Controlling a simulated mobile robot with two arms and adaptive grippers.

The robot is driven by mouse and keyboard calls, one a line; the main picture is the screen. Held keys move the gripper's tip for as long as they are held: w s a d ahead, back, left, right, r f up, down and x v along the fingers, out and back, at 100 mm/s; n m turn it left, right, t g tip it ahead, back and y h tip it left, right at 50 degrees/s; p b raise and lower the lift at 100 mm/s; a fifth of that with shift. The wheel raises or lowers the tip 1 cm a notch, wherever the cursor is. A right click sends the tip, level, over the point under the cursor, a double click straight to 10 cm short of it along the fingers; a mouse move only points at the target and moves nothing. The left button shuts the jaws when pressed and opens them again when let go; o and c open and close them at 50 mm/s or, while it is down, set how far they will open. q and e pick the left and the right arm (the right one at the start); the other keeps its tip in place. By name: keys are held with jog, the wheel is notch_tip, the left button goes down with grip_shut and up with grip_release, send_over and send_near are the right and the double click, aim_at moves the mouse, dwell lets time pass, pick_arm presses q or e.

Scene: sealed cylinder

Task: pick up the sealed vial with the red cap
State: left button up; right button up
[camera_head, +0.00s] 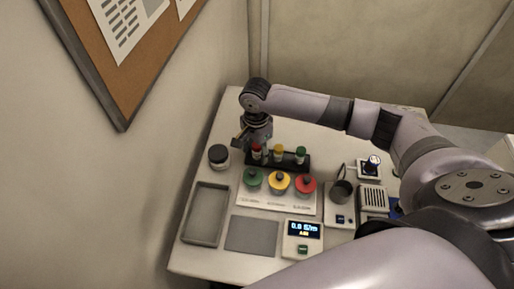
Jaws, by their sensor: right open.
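The vial with the red cap (257,151) stands at the left end of a black rack (292,164). A yellow-capped vial (279,152) and a green-capped vial (301,153) stand to its right in the same rack. My right gripper (250,143) reaches in from the right and points down just above and behind the red-capped vial. It is open and appears empty. Whether its fingers are around the vial or beside it, I cannot tell. My left gripper is out of view.
Green (252,178), yellow (279,182) and red (306,185) knobbed pieces sit on a white board before the rack. A dark-lidded jar (218,156), grey tray (206,214), flat grey pad (251,236), display device (303,239) and dark cup (341,191) surround them.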

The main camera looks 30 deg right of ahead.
jog(key=shift+c, duration=0.3)
grip_shut()
dwell(0.4)
